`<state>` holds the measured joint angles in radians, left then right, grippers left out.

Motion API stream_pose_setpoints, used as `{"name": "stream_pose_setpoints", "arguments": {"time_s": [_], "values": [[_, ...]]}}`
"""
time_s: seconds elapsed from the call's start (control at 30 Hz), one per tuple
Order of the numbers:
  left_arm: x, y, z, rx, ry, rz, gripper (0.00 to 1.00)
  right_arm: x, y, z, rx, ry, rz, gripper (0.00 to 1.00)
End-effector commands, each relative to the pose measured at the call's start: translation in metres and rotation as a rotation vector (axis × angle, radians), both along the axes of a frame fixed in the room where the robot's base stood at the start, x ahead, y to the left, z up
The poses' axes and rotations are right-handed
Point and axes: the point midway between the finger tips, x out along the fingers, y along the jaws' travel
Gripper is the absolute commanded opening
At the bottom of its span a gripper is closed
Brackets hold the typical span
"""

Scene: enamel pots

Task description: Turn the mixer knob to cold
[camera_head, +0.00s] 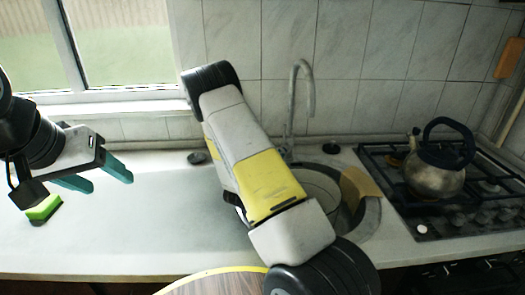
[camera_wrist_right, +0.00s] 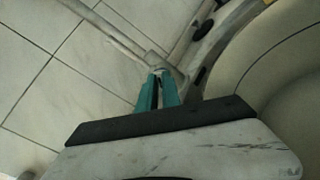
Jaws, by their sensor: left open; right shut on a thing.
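The grey mixer tap (camera_head: 308,85) rises behind the sink in the head view, its spout curving over at the top. In the right wrist view its metal pipe (camera_wrist_right: 120,38) runs down to a joint at my fingertips. My right gripper (camera_wrist_right: 160,73) has its teal fingers close together on a small pale part there, the mixer knob (camera_wrist_right: 158,71), mostly hidden between the tips. In the head view my right arm hides that gripper and the knob. My left gripper (camera_head: 111,182) is open and empty above the left counter, far from the tap.
The round sink (camera_head: 372,216) is partly behind my right arm, with a yellowish cloth or board (camera_head: 360,187) at its edge. A kettle (camera_head: 435,176) stands on the stove (camera_head: 400,205) at right. A green sponge (camera_head: 44,207) lies left. The middle-left counter is clear.

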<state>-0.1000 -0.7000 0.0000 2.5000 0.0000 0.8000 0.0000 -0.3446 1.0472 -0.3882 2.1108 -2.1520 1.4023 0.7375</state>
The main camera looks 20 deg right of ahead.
Motion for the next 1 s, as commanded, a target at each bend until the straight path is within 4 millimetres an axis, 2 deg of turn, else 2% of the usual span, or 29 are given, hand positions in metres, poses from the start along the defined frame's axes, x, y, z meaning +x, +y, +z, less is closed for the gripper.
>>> {"name": "stream_pose_setpoints", "arguments": {"time_s": [0.6, 0.63, 0.7, 1.0], "values": [[0.0000, 0.0000, 0.0000, 0.000, 0.000, 0.000, 0.60, -0.0007, 0.0009, -0.0019, 0.028, -0.027, 0.002, 0.00], [0.0000, 0.0000, 0.0000, 0.000, 0.000, 0.000, 0.60, -0.0007, 0.0009, -0.0019, 0.028, -0.027, 0.002, 0.14], [0.0000, 0.0000, 0.0000, 0.000, 0.000, 0.000, 0.60, -0.0007, 0.0007, -0.0017, 0.028, -0.026, 0.002, 0.28], [0.0000, 0.0000, 0.0000, 0.000, 0.000, 0.000, 0.60, -0.0006, 0.0004, -0.0009, 0.026, -0.028, 0.001, 0.30]]}}
